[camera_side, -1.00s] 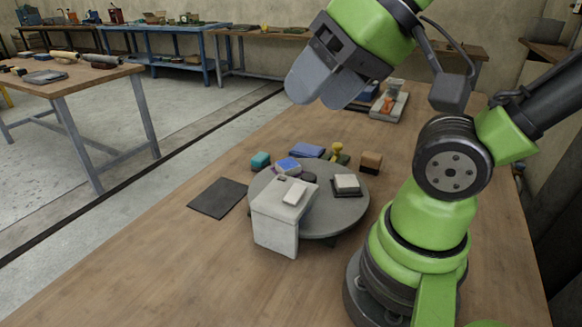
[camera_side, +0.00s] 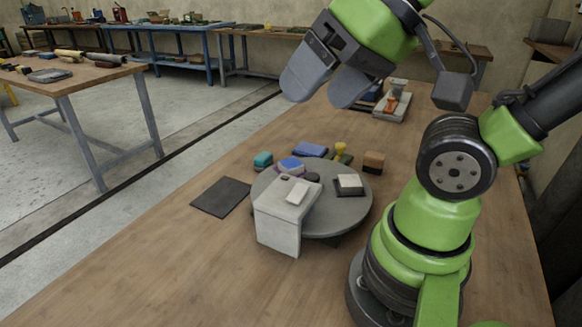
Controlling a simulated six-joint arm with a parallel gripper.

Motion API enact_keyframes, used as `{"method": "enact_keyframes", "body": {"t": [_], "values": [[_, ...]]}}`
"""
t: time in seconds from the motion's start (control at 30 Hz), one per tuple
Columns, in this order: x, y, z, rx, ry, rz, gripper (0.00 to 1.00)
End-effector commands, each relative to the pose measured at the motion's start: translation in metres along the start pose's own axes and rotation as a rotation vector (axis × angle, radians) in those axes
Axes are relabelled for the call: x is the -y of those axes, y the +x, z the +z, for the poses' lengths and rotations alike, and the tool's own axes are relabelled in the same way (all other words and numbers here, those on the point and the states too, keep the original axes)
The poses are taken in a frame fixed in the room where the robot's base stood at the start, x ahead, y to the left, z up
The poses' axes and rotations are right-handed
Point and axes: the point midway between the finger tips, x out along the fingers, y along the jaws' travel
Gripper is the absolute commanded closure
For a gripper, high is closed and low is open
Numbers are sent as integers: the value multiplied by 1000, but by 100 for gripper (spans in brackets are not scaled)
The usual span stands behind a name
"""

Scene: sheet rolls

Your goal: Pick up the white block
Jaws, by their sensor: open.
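A small white block (camera_side: 298,193) lies on top of a larger pale grey box-like stand (camera_side: 278,232) at the front left of a round grey table (camera_side: 338,219). A second whitish block (camera_side: 349,181) sits on a dark square base (camera_side: 349,191) at the right of the round table. I cannot tell which of the two is the task's block. My gripper (camera_side: 324,92) is open and empty, high above and behind the round table. Its grey fingers point down and left, well clear of both blocks.
Behind the round table lie a teal block (camera_side: 263,159), a blue block (camera_side: 310,149), a yellow-topped piece (camera_side: 341,149) and a brown block (camera_side: 373,162). A purple-blue block (camera_side: 290,166) is at its back edge. A dark flat sheet (camera_side: 221,197) lies left; the front-left wood is clear.

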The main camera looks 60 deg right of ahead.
Motion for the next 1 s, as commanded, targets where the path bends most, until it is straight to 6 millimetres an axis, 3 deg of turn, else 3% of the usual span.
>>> {"method": "enact_keyframes", "body": {"t": [0.17, 0.27, 0.47, 0.6, 0.8, 1.0], "values": [[-5, 12, -29, 53, -150, 70, 19], [-16, 27, -58, 118, -308, 123, 19], [-57, 71, -108, 288, -639, 174, 19], [-100, 109, -131, 423, -861, 155, 19], [-170, 161, -139, 597, -1140, 57, 19], [-212, 190, -131, 682, -1298, -37, 19]]}}
